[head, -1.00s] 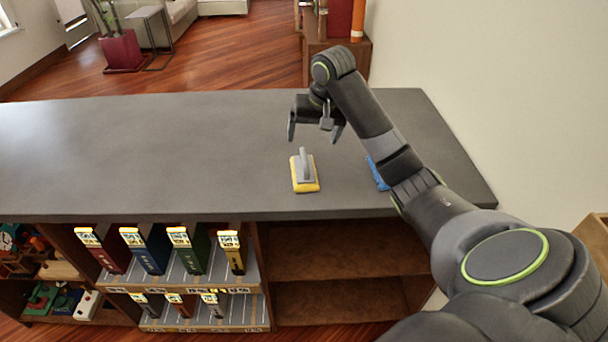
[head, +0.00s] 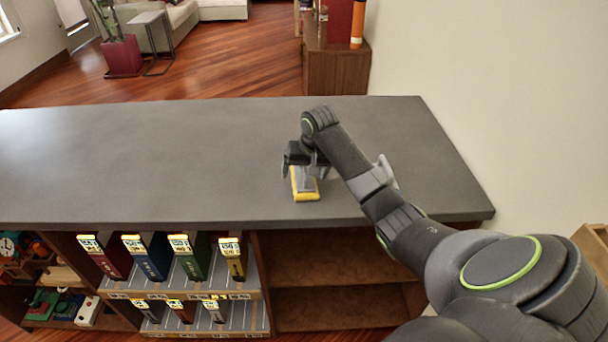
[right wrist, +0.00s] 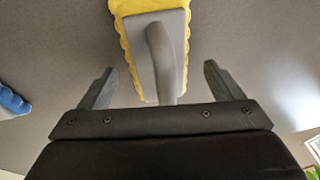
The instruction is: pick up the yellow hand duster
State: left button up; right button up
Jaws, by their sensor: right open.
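The yellow hand duster (head: 306,194) lies on the grey counter top (head: 150,160), near its front edge. It has a yellow fluffy pad, a grey plate and a grey upright handle. My right gripper (head: 301,172) is over the duster in the head view and hides part of it. In the right wrist view the duster (right wrist: 143,50) is ahead, and its handle stands between the two open fingers (right wrist: 160,88) without visible contact on either side. My left gripper is not in view.
A blue item (right wrist: 12,103) lies on the counter in the right wrist view; my arm hides it in the head view. A pale wall (head: 500,100) bounds the right. The counter's left part is clear.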

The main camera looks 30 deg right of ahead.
jog(key=c, duration=1.1)
notch_tip(320, 180, up, 10)
jog(key=shift+r+b, duration=0.1)
jog(key=shift+b, duration=0.7)
jog(key=o, duration=0.5)
jog(key=shift+c, duration=0.2)
jog(key=c, duration=0.3)
jog(key=shift+c, duration=0.2)
